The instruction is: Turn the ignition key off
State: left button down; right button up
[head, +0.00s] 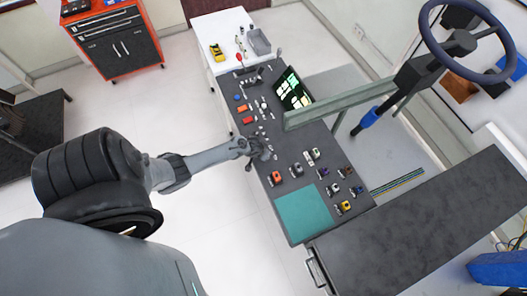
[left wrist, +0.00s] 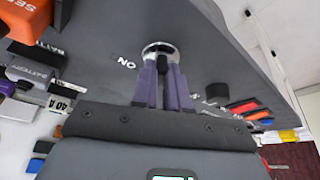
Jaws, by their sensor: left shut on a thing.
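The ignition (left wrist: 157,47) is a round silver ring on the dark grey panel in the left wrist view. A small dark key (left wrist: 163,61) stands at its centre, between the purple fingertips of my left gripper (left wrist: 163,72). The gripper is shut on the key, and the fingers hide most of it. A white "ON" label (left wrist: 124,63) is beside the ring and reads upside down. In the head view my left gripper (head: 261,152) is at the left edge of the grey control panel (head: 290,145); the key is too small to make out there. My right gripper is not in view.
Several coloured switches (head: 278,177) and a teal pad (head: 303,212) are on the near part of the panel. A lit screen (head: 293,90) and red and orange switches (head: 246,120) are farther up. A steering wheel (head: 459,42) is at upper right. Floor left of the panel is clear.

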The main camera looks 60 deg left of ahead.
pick_arm(q)
jog(key=shift+n, duration=0.4)
jog(key=c, duration=1.1)
grip_release()
jog(key=shift+c, duration=0.2)
jog(key=shift+r, duration=0.1)
jog(key=shift+s+d+r+p, duration=0.1)
jog(key=shift+s+r+p, duration=0.05)
jog(key=shift+r+p, duration=0.3)
jog(key=p+v, duration=0.1)
jog(key=v, duration=0.8)
jog(key=shift+s+d+r, duration=0.15)
jog(key=shift+r, duration=0.15)
